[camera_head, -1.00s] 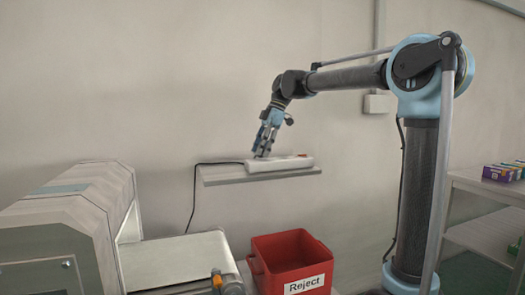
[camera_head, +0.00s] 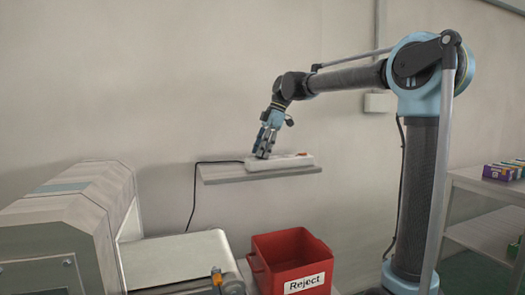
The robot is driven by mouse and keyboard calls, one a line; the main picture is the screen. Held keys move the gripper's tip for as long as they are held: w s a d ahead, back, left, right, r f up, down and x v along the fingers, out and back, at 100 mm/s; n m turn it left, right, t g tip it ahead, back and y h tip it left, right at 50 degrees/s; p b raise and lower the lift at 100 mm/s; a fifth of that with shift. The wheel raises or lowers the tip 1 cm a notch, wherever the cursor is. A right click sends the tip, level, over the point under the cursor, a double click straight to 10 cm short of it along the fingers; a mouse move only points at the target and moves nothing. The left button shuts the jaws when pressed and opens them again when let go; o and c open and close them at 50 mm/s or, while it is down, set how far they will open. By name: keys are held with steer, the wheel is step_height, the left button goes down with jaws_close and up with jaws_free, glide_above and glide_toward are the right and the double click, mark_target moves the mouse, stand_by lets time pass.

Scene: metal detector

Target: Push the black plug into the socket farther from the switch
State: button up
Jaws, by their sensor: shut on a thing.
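A white power strip (camera_head: 290,163) lies on a small wall shelf (camera_head: 225,178). A small red spot near its right end looks like the switch (camera_head: 303,154). My gripper (camera_head: 263,153) points down over the left part of the strip, away from the red spot. It is shut on a small dark thing that looks like the black plug (camera_head: 263,156), right at the strip's top. The fingers hide most of the plug and the sockets. I cannot tell how deep the plug sits.
A black cord (camera_head: 194,195) runs from the strip's left end and hangs down the wall. Below stand a red Reject bin (camera_head: 275,268), a conveyor belt (camera_head: 175,258) and the grey metal detector (camera_head: 95,205). A rack (camera_head: 485,185) with small boxes stands at the right.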

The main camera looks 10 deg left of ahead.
steer(key=shift+f, duration=0.1)
steer(key=o, duration=1.3)
steer(key=v, duration=1.1)
steer(key=s+d+f+m+t, duration=0.1)
steer(key=s+d+f+m, duration=0.15)
steer(key=d, duration=0.35)
steer(key=s+d+f+m, duration=0.1)
steer(key=d+f+m, duration=0.2)
steer(key=d, duration=0.2)
steer(key=s+d+f+m+t+h, duration=0.1)
steer(key=s+d+f+m, duration=0.5)
steer(key=f, duration=0.6)
steer(key=s+d+f+m+t+h, duration=0.1)
steer(key=s+d+f+m, duration=0.5)
steer(key=s+d+f, duration=0.3)
steer(key=s+d+f+m+t+h, duration=0.1)
steer(key=s+d+f+m, duration=0.5)
steer(key=d+f, duration=0.4)
step_height(320, 180, down, 5)
steer(key=shift+s+d+t+h, duration=0.4)
steer(key=shift+s, duration=0.25)
